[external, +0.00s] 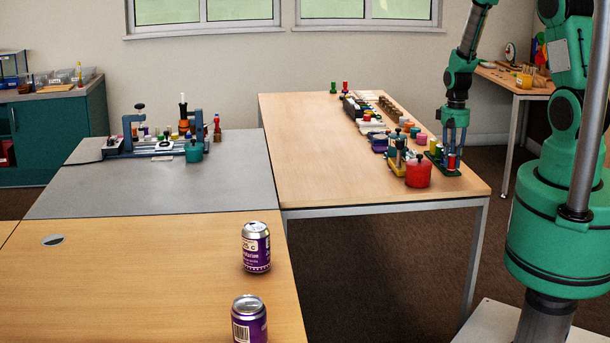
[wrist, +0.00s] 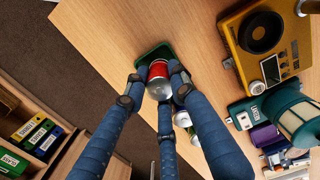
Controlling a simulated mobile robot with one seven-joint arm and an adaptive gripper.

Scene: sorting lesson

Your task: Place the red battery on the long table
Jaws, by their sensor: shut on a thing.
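The red battery (wrist: 159,71), a red cylinder with a silver end, sits between the fingers of my gripper (wrist: 157,82) in the wrist view. The fingers are shut on it. In the external view my gripper (external: 455,143) points down at the near right end of the long table (external: 310,150), with the red battery (external: 451,161) at its fingertips. The battery is at a small green holder (external: 441,167), which also shows beside it in the wrist view (wrist: 150,54). Whether the battery touches the holder I cannot tell. Other silver-ended cylinders (wrist: 183,118) are partly hidden behind my fingers.
A red lidded pot (external: 418,175) stands just left of the holder. Several small items line the table's right side; its left half is clear. A yellow device (wrist: 260,45) and teal lantern (wrist: 297,118) are nearby. A purple can (external: 256,248) stands on the front table.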

